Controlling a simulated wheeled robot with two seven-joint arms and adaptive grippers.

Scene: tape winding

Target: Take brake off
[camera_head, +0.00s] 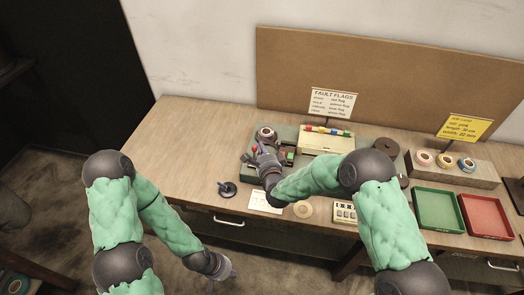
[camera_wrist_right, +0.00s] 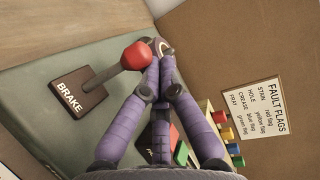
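The brake lever has a red ball knob (camera_wrist_right: 137,55) on a thin rod. The rod rises tilted from a dark base (camera_wrist_right: 78,97) marked BRAKE on the machine's grey-green top. My right gripper (camera_wrist_right: 159,58) has its fingertips drawn together, with nothing seen between them. The knob is just left of the fingertips; I cannot tell whether they touch. In the head view my right gripper (camera_head: 256,158) is over the left end of the machine, hiding part of it. My left gripper (camera_head: 224,272) hangs low in front of the table, away from the lever; its fingers are too small to read.
A FAULT FLAGS sign (camera_head: 332,101) and a rack of coloured flags (camera_head: 328,139) stand behind and right of the right gripper. A dark round-based object (camera_head: 227,188) is on the table to the left. A green tray (camera_head: 437,210) and red tray (camera_head: 486,215) are right. The table's left end is clear.

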